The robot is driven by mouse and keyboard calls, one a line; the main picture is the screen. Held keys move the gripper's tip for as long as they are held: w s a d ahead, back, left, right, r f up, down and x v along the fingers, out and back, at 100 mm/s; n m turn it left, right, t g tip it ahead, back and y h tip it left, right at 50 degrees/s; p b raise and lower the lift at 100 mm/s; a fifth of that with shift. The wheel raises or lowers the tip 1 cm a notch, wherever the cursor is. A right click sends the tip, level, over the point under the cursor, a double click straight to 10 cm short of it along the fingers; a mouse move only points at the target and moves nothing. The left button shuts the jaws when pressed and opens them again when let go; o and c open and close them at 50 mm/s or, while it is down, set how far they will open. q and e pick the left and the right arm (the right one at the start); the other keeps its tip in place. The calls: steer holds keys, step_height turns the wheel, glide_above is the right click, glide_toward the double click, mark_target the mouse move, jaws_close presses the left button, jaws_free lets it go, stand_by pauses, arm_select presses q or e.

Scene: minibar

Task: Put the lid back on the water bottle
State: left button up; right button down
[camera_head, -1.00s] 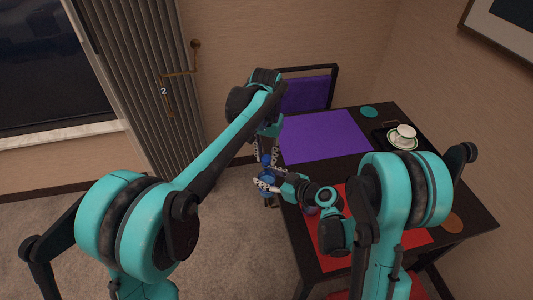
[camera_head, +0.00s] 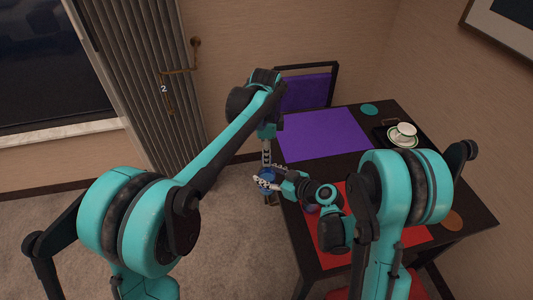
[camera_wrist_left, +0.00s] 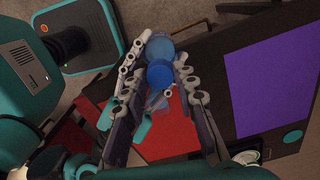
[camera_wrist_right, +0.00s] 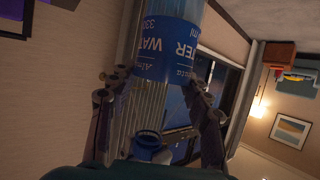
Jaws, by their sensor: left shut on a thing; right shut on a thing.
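The water bottle (camera_wrist_right: 160,70) is clear with a blue label and stands between the fingers of my right gripper (camera_wrist_right: 155,85), which is shut on it. In the head view my right gripper (camera_head: 268,180) holds it beside the table's left edge. The blue lid (camera_wrist_left: 160,73) is between the fingertips of my left gripper (camera_wrist_left: 160,80), which is shut on it. In the head view my left gripper (camera_head: 266,157) points down, directly above the bottle. Lid and bottle overlap in the left wrist view; whether the lid is seated on the neck cannot be told.
The dark table (camera_head: 350,169) carries a purple mat (camera_head: 322,135), a red mat (camera_head: 333,255) and a cup on a saucer (camera_head: 404,142). A chair (camera_head: 306,90) stands behind it. Open carpet (camera_head: 225,225) lies left of the table.

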arm_select(q)
steer(key=m, duration=1)
steer(key=shift+w, duration=0.1)
steer(key=m, duration=0.4)
steer(key=shift+m, duration=0.4)
steer(key=m, duration=0.5)
steer(key=shift+d+m, duration=0.1)
steer(key=shift+m, duration=0.2)
steer(key=o, duration=0.7)
steer(key=shift+c, duration=0.2)
steer(key=shift+r, duration=2.25)
